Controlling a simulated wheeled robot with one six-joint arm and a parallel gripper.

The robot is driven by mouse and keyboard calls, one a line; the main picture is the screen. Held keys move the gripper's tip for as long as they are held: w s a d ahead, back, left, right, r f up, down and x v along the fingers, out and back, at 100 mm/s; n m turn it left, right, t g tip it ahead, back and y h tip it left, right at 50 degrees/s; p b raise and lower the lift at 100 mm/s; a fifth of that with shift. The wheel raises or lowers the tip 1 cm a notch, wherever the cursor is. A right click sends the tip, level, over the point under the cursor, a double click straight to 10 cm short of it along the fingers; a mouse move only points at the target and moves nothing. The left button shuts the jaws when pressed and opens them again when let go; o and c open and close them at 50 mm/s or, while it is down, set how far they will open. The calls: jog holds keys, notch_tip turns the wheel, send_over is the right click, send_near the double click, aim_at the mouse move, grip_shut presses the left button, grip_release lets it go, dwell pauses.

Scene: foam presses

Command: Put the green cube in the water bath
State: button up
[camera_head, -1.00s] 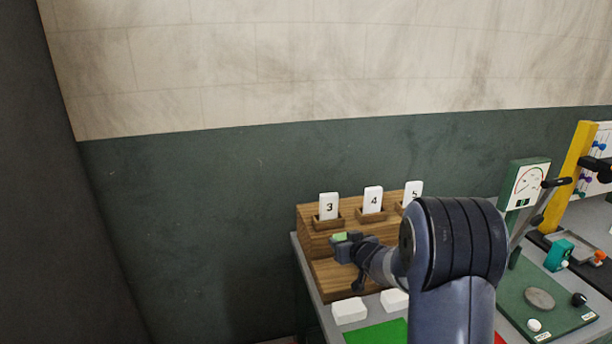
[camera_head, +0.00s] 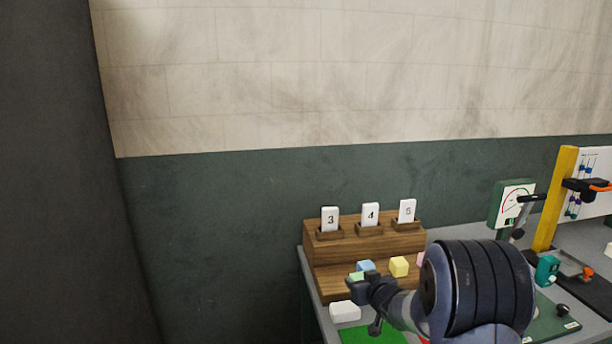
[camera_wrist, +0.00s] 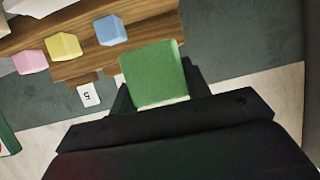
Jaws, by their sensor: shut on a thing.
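The green cube (camera_wrist: 153,75) is between the fingers of my gripper (camera_wrist: 158,88) in the wrist view, and my gripper is shut on it. In the head view a small part of the green cube (camera_head: 355,277) shows at my gripper (camera_head: 360,283), in front of the wooden rack's lower step. The cube appears held up in front of the rack. I cannot make out a water bath in either view.
A stepped wooden rack (camera_head: 327,249) bears cards 3, 4 and 5. A blue cube (camera_head: 366,266), a yellow cube (camera_head: 399,266) and a partly hidden pink cube (camera_head: 421,259) sit on its lower step. A white block (camera_head: 345,311) and a green mat (camera_head: 372,335) lie in front. A gauge press (camera_head: 511,205) stands right.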

jog(key=shift+s+a+f, duration=0.2)
jog(key=shift+a+f, duration=0.4)
jog(key=shift+f, duration=0.35)
jog(key=s+f+m+h, duration=0.1)
jog(key=s+f, duration=0.1)
jog(key=s, duration=0.3)
jog(key=s+d+f+m+h, duration=0.1)
jog(key=s+f, duration=0.2)
jog(key=s, duration=0.2)
jog(key=s+f+m+h, duration=0.1)
jog(key=s+f, duration=0.2)
jog(key=s, duration=0.1)
jog(key=shift+s+d+f+h, duration=0.1)
jog(key=shift+s+d+h, duration=0.2)
jog(key=shift+s+d, duration=0.1)
jog(key=w+d+r+n+y, duration=0.2)
jog(key=w+r+y, duration=0.15)
jog(key=r, duration=0.25)
jog(key=shift+h, duration=0.45)
jog(key=shift+d+f, duration=0.2)
jog(key=shift+f, duration=4.8)
jog(key=shift+f+b, duration=0.15)
jog(key=shift+b, duration=0.15)
jog(key=o, duration=1)
